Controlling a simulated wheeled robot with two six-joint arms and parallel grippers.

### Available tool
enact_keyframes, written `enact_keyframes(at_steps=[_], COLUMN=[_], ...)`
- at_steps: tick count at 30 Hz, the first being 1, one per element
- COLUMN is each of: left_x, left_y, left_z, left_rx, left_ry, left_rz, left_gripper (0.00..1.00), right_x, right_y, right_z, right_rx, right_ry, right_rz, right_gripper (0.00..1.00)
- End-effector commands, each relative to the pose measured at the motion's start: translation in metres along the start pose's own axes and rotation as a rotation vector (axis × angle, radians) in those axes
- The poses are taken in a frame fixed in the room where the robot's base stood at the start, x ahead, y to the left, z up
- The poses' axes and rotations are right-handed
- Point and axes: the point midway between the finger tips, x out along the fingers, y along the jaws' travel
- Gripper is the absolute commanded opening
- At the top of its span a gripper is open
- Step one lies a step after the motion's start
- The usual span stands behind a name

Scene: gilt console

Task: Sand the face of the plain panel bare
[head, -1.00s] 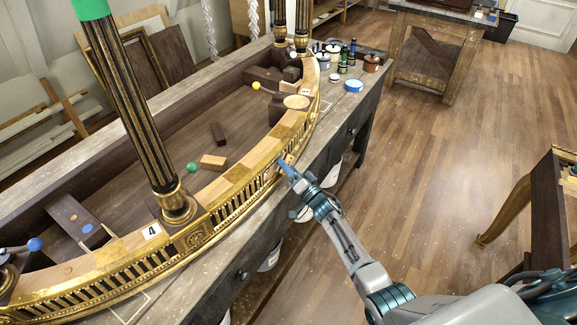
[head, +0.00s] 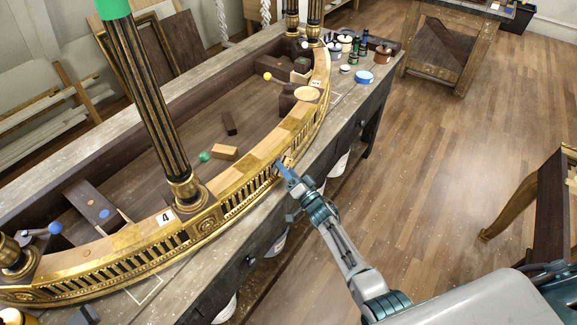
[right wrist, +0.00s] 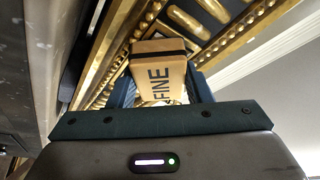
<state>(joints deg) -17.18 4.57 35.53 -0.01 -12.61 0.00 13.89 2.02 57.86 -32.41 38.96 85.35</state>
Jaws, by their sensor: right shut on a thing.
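My right gripper (head: 283,168) is at the front of the curved gilt console rail (head: 235,180), right of the near fluted column. It is shut on a tan sanding block marked FINE (right wrist: 158,78), with a dark band across it. In the right wrist view the block is between the fingers, in front of the gilt fluted frieze (right wrist: 188,22). I cannot tell whether the block touches the frieze. The plain panel cannot be made out clearly; the block and gripper cover part of the front. My left gripper is not in view.
The console lies on a long workbench (head: 345,122). A black and gold column (head: 150,100) rises from the rail. A gilt-legged piece (head: 530,200) stands at right. Open wooden floor (head: 430,160) lies between.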

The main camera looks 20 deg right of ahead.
Motion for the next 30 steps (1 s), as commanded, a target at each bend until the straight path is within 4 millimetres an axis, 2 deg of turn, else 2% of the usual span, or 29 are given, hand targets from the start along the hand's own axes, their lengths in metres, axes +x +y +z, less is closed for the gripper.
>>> enact_keyframes(at_steps=[12,19,30], left_x=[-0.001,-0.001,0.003], left_y=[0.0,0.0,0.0], left_z=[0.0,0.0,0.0], left_rx=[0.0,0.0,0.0], left_ry=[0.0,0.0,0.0], left_rz=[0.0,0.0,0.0], left_gripper=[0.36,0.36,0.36], right_x=[-0.006,-0.006,0.0], right_y=[-0.019,-0.015,0.002], right_z=[0.02,0.016,-0.003], right_rx=[0.0,0.0,-0.001], right_ry=[0.001,0.001,0.0], right_rz=[-0.001,-0.001,-0.001], right_gripper=[0.27,0.27,0.27])
